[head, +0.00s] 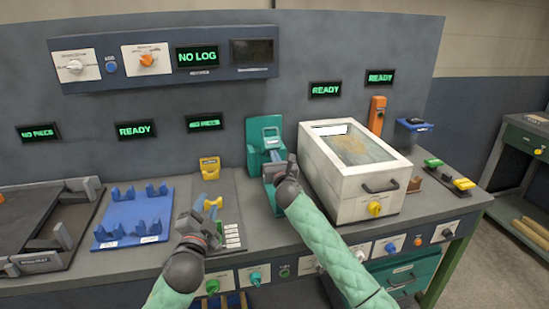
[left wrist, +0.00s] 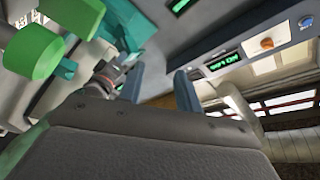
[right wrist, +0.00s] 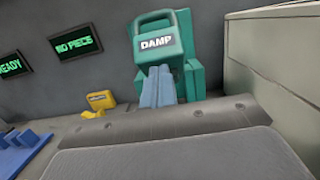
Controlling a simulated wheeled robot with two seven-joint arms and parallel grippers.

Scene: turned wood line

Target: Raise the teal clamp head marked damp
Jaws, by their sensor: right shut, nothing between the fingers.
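The teal clamp head (head: 272,131) stands against the back panel, left of the white box. In the right wrist view the clamp head (right wrist: 157,30) has a loop handle on top and a "DAMP" label. My right gripper (right wrist: 157,86) is shut and empty, its blue fingertips in front of the clamp head just below the label. Whether they touch it I cannot tell. In the head view my right gripper (head: 273,156) hides the clamp's lower part. My left gripper (head: 205,204) is low over the bench at left; its fingers (left wrist: 156,88) are apart with nothing between them.
The white lidded box (head: 335,185) stands close on the right. A yellow clamp piece (head: 210,166) and a blue fixture (head: 130,220) are to the left. A dark tray (head: 40,235) lies at far left. Green knobs (left wrist: 35,60) are near the left wrist camera.

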